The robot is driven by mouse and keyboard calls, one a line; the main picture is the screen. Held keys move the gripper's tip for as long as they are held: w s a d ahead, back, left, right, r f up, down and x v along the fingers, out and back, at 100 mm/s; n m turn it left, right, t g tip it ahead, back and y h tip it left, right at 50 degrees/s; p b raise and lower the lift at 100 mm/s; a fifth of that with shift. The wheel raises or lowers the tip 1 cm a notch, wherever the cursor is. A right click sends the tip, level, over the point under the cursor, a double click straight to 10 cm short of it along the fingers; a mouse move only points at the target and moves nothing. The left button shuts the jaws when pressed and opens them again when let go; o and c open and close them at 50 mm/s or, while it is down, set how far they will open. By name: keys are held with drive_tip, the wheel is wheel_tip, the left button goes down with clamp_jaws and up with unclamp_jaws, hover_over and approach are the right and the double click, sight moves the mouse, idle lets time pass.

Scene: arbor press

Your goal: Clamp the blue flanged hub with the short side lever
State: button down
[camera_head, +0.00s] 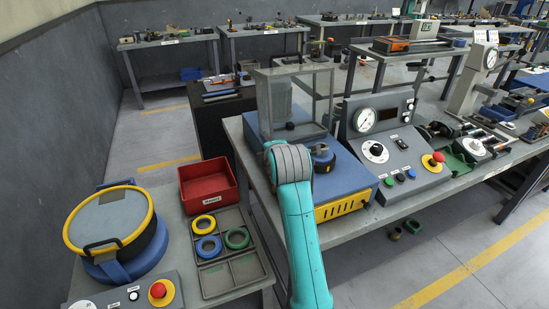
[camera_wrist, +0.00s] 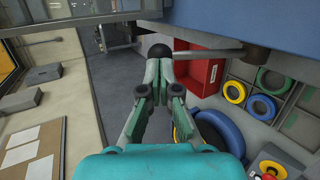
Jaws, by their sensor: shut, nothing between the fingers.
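In the wrist view, a short lever shows below the edge of a blue body: a grey rod (camera_wrist: 222,53) runs from a dark round pivot (camera_wrist: 257,60) left to a black ball knob (camera_wrist: 187,52). My gripper (camera_wrist: 174,75) is shut and empty, its fingertips right at the knob. I cannot tell whether they touch it. In the head view my arm hides the gripper and lever.
A clear guard box (camera_head: 296,98) stands on the base. A control panel (camera_head: 384,150) is at its right. A red bin (camera_head: 208,187), a tray of coloured rings (camera_head: 247,270) and a yellow-rimmed round device (camera_head: 110,220) stand on the left bench.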

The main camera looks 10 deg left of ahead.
drive_tip(key=shift+w+a+g+h, duration=0.3)
drive_tip(key=shift+w+a+g, duration=0.2)
drive_tip(key=shift+w+g, duration=0.15)
drive_tip(key=shift+f, duration=0.1)
